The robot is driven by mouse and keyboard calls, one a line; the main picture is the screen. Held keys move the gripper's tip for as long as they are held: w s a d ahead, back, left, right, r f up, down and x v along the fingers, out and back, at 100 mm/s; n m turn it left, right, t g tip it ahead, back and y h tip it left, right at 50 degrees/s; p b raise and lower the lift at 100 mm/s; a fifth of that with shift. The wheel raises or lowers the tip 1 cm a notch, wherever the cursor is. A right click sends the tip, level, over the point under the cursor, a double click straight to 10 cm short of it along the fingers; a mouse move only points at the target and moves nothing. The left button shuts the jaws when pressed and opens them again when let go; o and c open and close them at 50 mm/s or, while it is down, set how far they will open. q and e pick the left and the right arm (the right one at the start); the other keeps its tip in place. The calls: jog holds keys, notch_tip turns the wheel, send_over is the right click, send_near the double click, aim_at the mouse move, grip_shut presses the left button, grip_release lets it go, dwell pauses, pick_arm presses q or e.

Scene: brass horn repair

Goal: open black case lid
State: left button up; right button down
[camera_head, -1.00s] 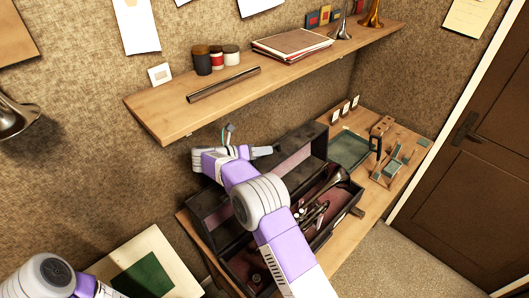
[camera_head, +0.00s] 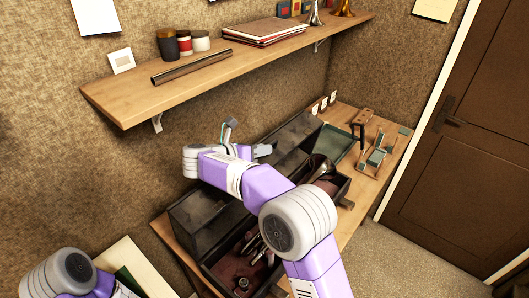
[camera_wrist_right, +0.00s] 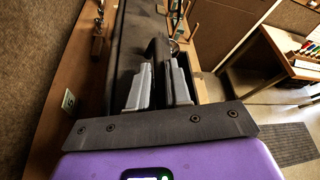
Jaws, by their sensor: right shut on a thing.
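The black case (camera_head: 205,216) stands on the wooden workbench, with its lid (camera_head: 292,141) raised along the wall side. A brass horn lies in the case's reddish interior (camera_head: 232,268); its bell (camera_head: 320,166) shows at the right end. My right gripper (camera_head: 262,151) is at the lid's upper edge, and my right arm covers the middle of the case. In the right wrist view my right gripper (camera_wrist_right: 155,88) is shut on the dark lid (camera_wrist_right: 132,32), which runs away between its fingers. My left arm shows at the lower left, but its gripper is not visible.
A wall shelf (camera_head: 110,98) with jars, a metal tube and books is above and behind the gripper. A green tray (camera_head: 332,143) and small tools fill the bench's right end. A brown door (camera_head: 470,165) is at the right; open floor lies before it.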

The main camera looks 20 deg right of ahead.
jog(key=c, duration=1.1)
grip_release()
jog(key=shift+c, duration=0.2)
jog(key=shift+a, duration=0.1)
jog(key=v, duration=0.7)
jog(key=shift+a, duration=0.25)
jog(key=shift+r, duration=0.1)
jog(key=shift+s+a, duration=0.1)
jog(key=shift+a, duration=0.05)
jog(key=shift+p+v, duration=1.3)
jog(key=shift+v, duration=2.95)
